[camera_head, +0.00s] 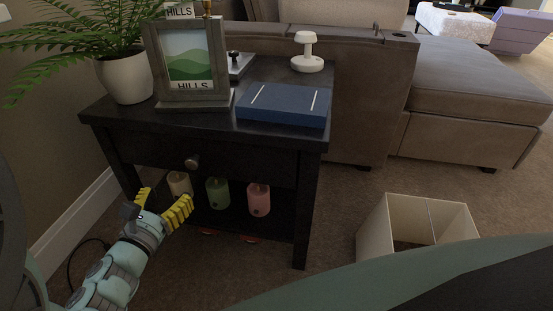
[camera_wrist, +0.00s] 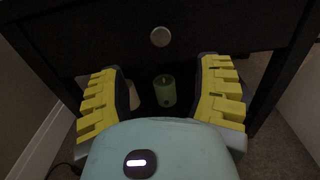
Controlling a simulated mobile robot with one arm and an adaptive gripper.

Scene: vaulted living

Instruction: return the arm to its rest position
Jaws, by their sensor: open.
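My gripper (camera_head: 160,208) has yellow ridged fingers spread apart with nothing between them. It is low at the left in the head view, in front of the dark side table (camera_head: 106,108). In the wrist view the gripper (camera_wrist: 165,95) faces the table's lower shelf, below the drawer's round knob (camera_wrist: 160,37). A green candle (camera_wrist: 164,91) shows between the fingers, farther back on the shelf. A cream candle beside it is partly hidden by the left finger.
On the shelf stand cream (camera_head: 179,183), green (camera_head: 217,192) and pink (camera_head: 258,198) candles. The tabletop holds a plant pot (camera_head: 125,77), a picture frame (camera_head: 187,55), a blue box (camera_head: 284,104) and a white object (camera_head: 307,52). An open beige bin (camera_head: 385,228) stands on the carpet at right.

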